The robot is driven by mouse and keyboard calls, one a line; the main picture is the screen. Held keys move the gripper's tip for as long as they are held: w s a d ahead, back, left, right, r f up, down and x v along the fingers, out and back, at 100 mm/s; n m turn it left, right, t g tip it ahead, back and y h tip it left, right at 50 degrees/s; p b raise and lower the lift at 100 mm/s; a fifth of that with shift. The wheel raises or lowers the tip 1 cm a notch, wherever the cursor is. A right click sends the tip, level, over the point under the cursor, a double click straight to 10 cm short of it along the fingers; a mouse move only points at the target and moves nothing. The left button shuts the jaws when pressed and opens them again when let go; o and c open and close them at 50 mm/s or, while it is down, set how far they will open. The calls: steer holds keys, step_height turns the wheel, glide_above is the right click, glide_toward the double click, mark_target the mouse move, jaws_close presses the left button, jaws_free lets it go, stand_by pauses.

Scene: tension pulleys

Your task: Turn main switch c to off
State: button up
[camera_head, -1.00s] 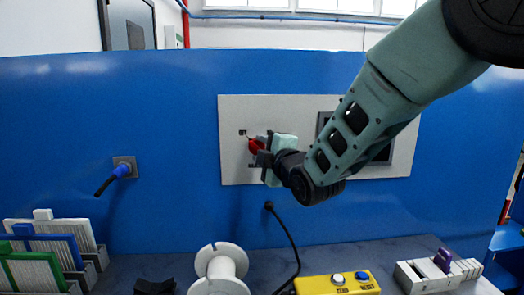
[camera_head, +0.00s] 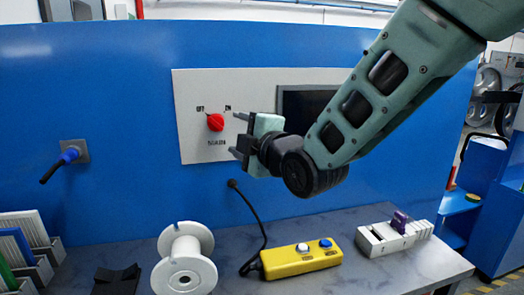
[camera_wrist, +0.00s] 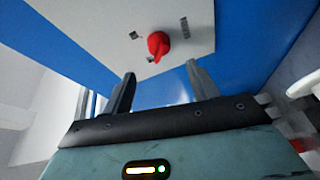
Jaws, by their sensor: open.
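The main switch (camera_head: 215,122) is a red rotary knob on a light grey panel (camera_head: 205,88) fixed to the blue wall. Small labels sit above it to the left and right, and a larger label reading like "MAIN" is below. My gripper (camera_head: 238,135) is open and empty, to the right of the knob and apart from it. In the wrist view the red knob (camera_wrist: 158,45) lies beyond and between the two fingertips (camera_wrist: 161,70), with its ridge pointing roughly down in that picture. The labels there are too blurred to read.
A dark screen (camera_head: 300,100) is right of the knob, partly behind my arm. On the bench below are a white spool (camera_head: 184,262), a yellow button box (camera_head: 302,258) with a cable, and a white block rack (camera_head: 392,238).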

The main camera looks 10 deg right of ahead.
steer(key=v, duration=0.8)
steer(key=shift+s+b, duration=0.25)
steer(key=shift+b, duration=0.2)
